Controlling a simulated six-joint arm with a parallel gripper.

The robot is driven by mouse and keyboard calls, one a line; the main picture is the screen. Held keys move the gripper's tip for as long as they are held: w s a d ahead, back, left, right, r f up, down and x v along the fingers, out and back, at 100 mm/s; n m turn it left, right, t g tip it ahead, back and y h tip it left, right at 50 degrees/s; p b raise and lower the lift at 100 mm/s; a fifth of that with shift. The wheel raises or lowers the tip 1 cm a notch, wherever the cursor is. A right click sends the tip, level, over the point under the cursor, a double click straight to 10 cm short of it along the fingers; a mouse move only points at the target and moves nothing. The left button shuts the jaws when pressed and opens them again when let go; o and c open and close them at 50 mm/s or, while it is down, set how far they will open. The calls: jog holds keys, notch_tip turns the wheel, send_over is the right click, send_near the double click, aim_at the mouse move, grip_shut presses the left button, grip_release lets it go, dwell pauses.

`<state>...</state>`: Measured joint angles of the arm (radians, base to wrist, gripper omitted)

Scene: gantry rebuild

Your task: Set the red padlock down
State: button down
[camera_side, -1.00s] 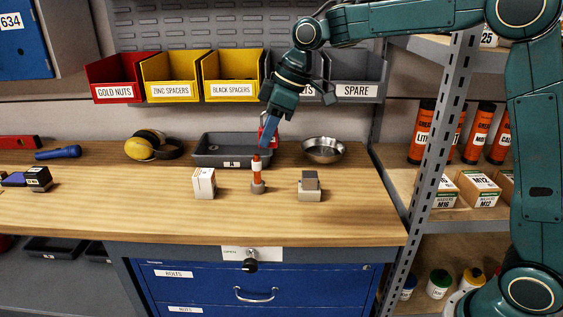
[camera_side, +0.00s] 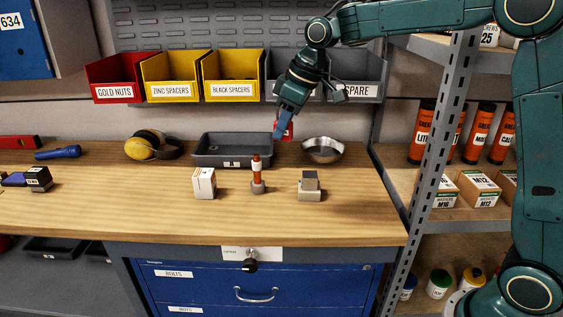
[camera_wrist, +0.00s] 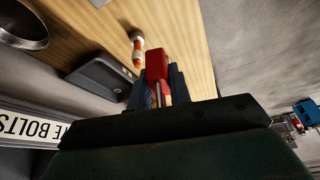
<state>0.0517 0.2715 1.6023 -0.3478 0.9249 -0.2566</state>
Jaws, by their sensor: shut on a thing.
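The red padlock (camera_side: 287,130) is held at the tips of my gripper (camera_side: 279,133), partly hidden by the blue fingers in the side view. In the wrist view the padlock (camera_wrist: 157,66) sticks out beyond the fingertips, its shackle between the fingers. My gripper points down near the back of the wooden bench (camera_side: 120,205), between the grey tray marked A (camera_side: 208,160) and the steel bowl (camera_side: 322,152). I cannot tell exactly how high the padlock is over the bench.
An orange and white upright item (camera_side: 257,172), a white box (camera_side: 204,183) and a grey block on a pale base (camera_side: 310,188) stand in front. Labelled bins (camera_side: 232,88) hang behind. Yellow ear defenders (camera_side: 146,146) lie left. The front of the bench is clear.

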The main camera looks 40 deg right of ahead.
jog(key=s+d+m+h, duration=0.25)
jog(key=d+m, duration=0.55)
jog(key=d, duration=0.4)
jog(key=m+h, duration=0.3)
jog(key=m, duration=0.4)
send_over(356, 184)
jog(key=s+a, duration=0.1)
notch_tip(356, 184, down, 15)
jog(key=shift+f, duration=0.15)
jog(key=shift+f, duration=0.1)
jog(key=shift+f, duration=2)
jog(key=shift+f, duration=0.15)
jog(key=c, duration=1.3)
grip_release()
